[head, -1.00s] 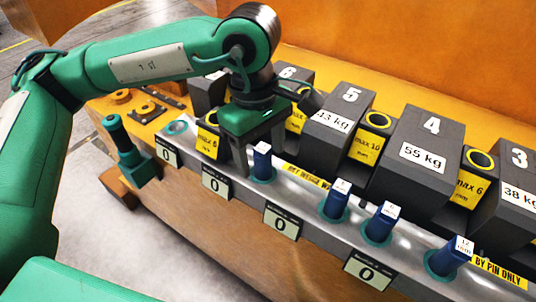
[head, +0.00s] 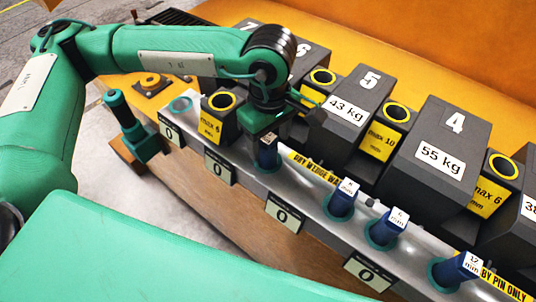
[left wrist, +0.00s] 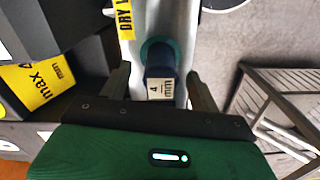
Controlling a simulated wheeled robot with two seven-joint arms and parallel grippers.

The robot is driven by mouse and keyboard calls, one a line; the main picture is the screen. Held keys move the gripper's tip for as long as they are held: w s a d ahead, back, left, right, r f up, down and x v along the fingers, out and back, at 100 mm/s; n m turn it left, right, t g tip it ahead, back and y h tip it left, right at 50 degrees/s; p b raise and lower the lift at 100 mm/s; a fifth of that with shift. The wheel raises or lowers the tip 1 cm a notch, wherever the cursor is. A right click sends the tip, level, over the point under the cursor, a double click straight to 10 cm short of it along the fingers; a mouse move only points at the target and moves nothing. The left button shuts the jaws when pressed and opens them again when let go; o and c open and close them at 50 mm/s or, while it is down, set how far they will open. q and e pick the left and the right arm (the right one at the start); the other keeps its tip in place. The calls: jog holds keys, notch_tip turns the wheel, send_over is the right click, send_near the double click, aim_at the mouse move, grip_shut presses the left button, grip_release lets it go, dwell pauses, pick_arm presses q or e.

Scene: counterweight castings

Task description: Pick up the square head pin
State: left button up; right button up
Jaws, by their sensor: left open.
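A blue pin (head: 268,153) with a square, white-labelled head stands upright in a teal ring on the metal rail. In the left wrist view the same pin (left wrist: 160,86) shows "4 mm" on its head. My left gripper (head: 266,140) is above it, fingers open. In the left wrist view one finger of the left gripper (left wrist: 158,80) is on each side of the pin, with gaps visible. More blue pins (head: 341,200), (head: 385,229), (head: 455,268) stand in teal rings farther right, with similar square-looking heads. My right gripper is not in view.
Dark numbered weights (head: 440,150) with yellow-ringed blocks (head: 383,131) stand close behind the rail. Counter plates reading 0 (head: 285,214) hang on its front.

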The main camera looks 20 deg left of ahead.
aim_at(268, 159)
pick_arm(q)
jog(key=shift+a+f+p, duration=0.15)
jog(key=shift+f+p, duration=0.6)
jog(key=shift+f, duration=0.15)
notch_tip(268, 159, down, 2)
jog(key=shift+a+f+p, duration=0.1)
jog(key=shift+f+p, duration=0.15)
jog(key=shift+p, duration=0.05)
jog(key=shift+f, duration=0.3)
jog(key=c, duration=1.2)
grip_shut()
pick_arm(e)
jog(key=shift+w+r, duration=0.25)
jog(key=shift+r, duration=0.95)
